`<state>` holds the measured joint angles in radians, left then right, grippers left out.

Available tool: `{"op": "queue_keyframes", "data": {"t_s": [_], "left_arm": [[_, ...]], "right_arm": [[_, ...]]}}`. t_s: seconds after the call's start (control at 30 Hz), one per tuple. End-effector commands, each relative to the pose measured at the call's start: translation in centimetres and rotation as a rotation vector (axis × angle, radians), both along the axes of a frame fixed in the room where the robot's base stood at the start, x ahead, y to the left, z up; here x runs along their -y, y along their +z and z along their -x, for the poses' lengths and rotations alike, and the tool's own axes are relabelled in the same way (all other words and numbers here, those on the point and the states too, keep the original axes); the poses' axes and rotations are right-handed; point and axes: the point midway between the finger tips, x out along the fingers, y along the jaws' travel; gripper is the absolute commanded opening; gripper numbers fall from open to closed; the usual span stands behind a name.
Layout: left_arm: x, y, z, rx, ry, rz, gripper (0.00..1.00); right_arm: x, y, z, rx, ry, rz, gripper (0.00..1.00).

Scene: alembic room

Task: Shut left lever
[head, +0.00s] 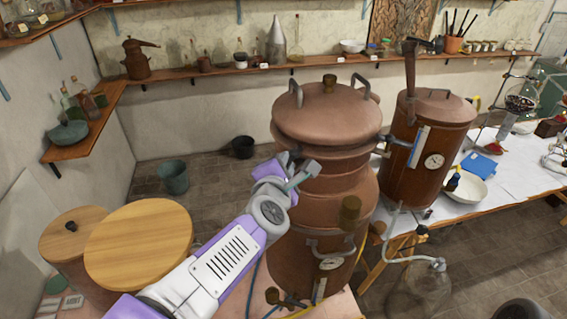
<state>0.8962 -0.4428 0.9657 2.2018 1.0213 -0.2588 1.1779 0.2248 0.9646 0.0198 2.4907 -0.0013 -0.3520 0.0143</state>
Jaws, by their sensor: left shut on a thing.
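A large copper still (325,205) with a domed lid (328,115) stands at the centre of the head view. My left gripper (302,174) is at the left side of the still, just under the lid's rim. It is shut on what appears to be the left lever, which is mostly hidden by the fingers. The lever's exact angle cannot be told. A dark fitting (384,148) shows on the right side of the still at about the same height. My right gripper is out of view.
A second copper vessel (432,150) stands close on the right, on a table with a white cover (480,190). Buckets (173,177) stand on the floor behind. A wall shelf (220,70) runs along the back.

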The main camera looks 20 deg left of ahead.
Motion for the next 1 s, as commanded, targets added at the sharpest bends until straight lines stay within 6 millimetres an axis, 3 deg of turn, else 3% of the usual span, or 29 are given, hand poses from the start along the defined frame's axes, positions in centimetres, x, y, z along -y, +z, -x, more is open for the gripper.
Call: {"op": "queue_keyframes", "data": {"t_s": [0.1,0.13,0.3,0.67,1.0], "left_arm": [[0.1,0.2,0.0,0.005,0.0,0.0,0.0],[0.1,0.2,0.0,0.005,0.0,0.0,0.2],[0.0,0.2,0.0,0.004,0.0,-0.001,0.42],[0.1,0.2,0.4,0.003,0.0,-0.002,0.42],[0.9,1.2,4.3,0.005,0.003,-0.006,0.42]], "right_arm": [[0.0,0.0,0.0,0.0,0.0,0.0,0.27],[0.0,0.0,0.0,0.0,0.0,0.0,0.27],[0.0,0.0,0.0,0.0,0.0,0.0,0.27],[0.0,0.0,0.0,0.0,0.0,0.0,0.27],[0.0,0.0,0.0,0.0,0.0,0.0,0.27]]}}
